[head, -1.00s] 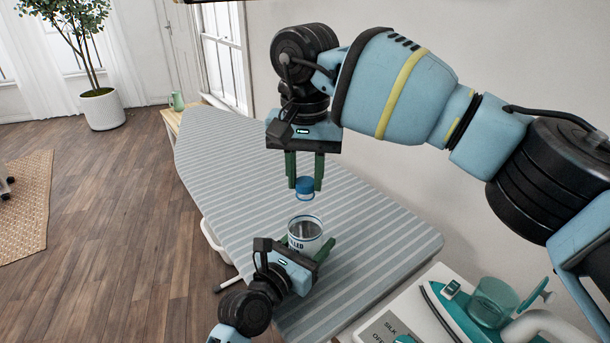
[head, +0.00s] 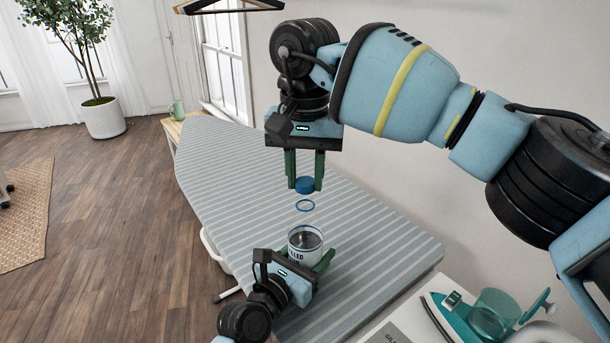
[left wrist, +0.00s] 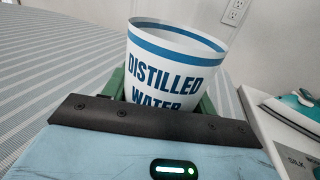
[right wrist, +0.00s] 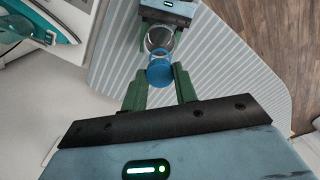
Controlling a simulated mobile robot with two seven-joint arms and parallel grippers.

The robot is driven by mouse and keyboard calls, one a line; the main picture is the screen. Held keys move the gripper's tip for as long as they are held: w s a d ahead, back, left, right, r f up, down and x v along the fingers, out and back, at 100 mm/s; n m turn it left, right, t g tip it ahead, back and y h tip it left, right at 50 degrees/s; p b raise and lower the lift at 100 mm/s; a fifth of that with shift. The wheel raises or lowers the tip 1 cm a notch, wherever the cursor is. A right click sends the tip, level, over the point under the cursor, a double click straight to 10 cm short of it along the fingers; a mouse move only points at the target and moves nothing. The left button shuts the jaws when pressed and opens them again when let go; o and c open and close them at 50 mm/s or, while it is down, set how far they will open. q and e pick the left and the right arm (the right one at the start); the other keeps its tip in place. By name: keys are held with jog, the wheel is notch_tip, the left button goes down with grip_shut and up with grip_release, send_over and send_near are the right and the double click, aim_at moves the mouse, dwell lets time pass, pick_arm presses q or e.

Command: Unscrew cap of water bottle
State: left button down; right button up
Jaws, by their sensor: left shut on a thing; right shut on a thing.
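The water bottle (head: 306,241) is upright over the ironing board, with a white, blue-lettered label that reads "DISTILLED WATER" in the left wrist view (left wrist: 165,72). Its upper part is clear and hard to see; a thin blue ring (head: 305,205) shows at its neck. My left gripper (head: 318,263) is shut around the bottle's body from the near side. The blue cap (head: 305,185) is between the fingers of my right gripper (head: 305,178), shut on it from above. A gap shows between cap and ring. The cap also shows in the right wrist view (right wrist: 160,74).
The striped ironing board (head: 245,190) is otherwise bare to the left and back. At the near right, a teal iron (head: 455,318) stands on a white surface. A green pitcher (head: 178,109) stands beyond the board's far end, and a wall runs behind.

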aim_at(305, 181)
jog(key=shift+r, duration=1.75)
pick_arm(q)
jog(key=shift+c, duration=1.9)
grip_release()
jog(key=v, duration=1.2)
pick_arm(e)
jog(key=shift+r, duration=0.35)
